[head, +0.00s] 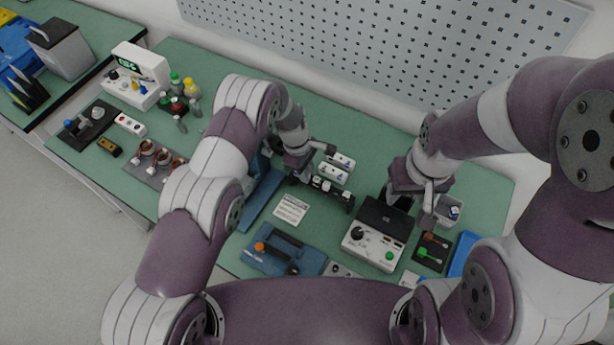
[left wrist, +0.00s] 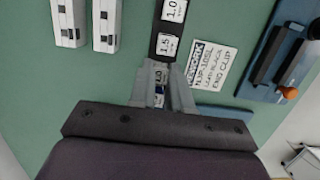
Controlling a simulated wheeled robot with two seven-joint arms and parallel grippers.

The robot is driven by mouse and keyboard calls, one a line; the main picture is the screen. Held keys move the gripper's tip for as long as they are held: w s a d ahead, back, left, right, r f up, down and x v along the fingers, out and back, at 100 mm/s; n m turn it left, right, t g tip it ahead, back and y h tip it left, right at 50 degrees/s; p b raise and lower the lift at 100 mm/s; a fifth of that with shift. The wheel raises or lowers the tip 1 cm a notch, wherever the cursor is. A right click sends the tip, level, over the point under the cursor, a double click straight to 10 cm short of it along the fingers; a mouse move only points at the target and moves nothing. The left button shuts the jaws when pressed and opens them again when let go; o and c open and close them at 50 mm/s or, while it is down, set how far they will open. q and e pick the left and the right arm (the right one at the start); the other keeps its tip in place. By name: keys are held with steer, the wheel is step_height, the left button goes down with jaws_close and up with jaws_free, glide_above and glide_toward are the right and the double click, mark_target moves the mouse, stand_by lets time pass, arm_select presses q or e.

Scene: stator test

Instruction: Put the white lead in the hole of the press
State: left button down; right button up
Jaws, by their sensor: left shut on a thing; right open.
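My left gripper (head: 297,177) is over the left end of a black strip (head: 335,193) with white number labels. In the left wrist view its fingers (left wrist: 160,88) are shut on a small pale piece with a blue part (left wrist: 159,98), in line with the strip (left wrist: 168,45); I cannot tell whether this is the white lead. A blue upright-looking device (head: 262,200), perhaps the press, is partly hidden behind my left arm; its hole does not show. My right gripper (head: 430,203) is open near a small grey box with a blue-and-white item (head: 449,210).
Two white blocks (head: 336,167) lie behind the strip. A printed card (head: 291,209) and a blue fixture with an orange knob (head: 285,252) are in front. A grey control box (head: 374,246) stands right of centre, beside a black tray (head: 430,262). A perforated panel (head: 400,50) bounds the back.

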arm_select(q)
steer(key=shift+r, duration=0.1)
steer(key=shift+r+p, duration=1.85)
steer(key=shift+r, duration=0.95)
steer(key=shift+s, duration=0.1)
